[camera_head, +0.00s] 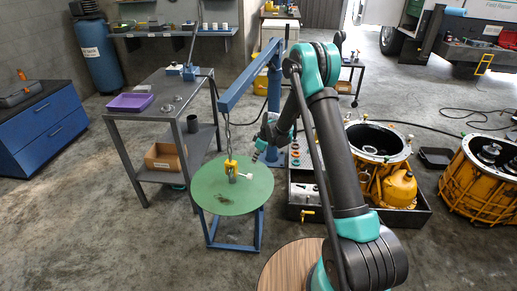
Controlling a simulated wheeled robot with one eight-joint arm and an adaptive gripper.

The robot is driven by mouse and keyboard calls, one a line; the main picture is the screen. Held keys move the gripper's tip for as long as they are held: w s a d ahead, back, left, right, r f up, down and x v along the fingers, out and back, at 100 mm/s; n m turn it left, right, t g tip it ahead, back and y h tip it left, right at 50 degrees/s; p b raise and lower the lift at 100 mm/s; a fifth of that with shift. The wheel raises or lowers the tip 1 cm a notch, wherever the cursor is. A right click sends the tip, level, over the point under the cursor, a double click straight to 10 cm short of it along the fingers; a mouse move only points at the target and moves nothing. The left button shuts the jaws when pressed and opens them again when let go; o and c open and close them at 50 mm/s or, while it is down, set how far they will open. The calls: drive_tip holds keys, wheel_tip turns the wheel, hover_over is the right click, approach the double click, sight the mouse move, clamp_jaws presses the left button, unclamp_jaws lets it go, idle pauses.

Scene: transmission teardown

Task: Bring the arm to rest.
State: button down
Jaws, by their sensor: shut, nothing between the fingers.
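My arm (336,150) is black and teal. It rises from the bottom right, bends at the elbow at the top and comes down on the far side. My gripper (256,155) is small in view and points down, above and behind the right rim of the green round table (215,205). It is shut and holds nothing. The blue hoist stand behind it partly blends with the wrist.
A chain with a yellow hook block (230,166) hangs from the blue hoist (250,77) over the green table. A grey cart (170,92) with a purple tray (130,102) stands left. Yellow transmission housings (470,180) stand right. Open floor lies at the front left.

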drive_tip(key=s+d+r+m+t+h, duration=0.15)
drive_tip(key=s+d+r+m, duration=0.55)
drive_tip(key=s+d+r, duration=0.85)
drive_tip(key=s+d+r+m+t+h, duration=0.1)
drive_tip(key=s+d+m, duration=0.3)
drive_tip(key=s, duration=0.6)
drive_tip(key=s+d+r+m+h, duration=0.1)
drive_tip(key=s+d+m, duration=0.2)
drive_tip(key=s+d, duration=0.5)
drive_tip(key=s, duration=0.3)
drive_tip(key=shift+s+m+t, duration=0.2)
drive_tip(key=shift+m+t, duration=0.15)
drive_tip(key=shift+m, duration=0.05)
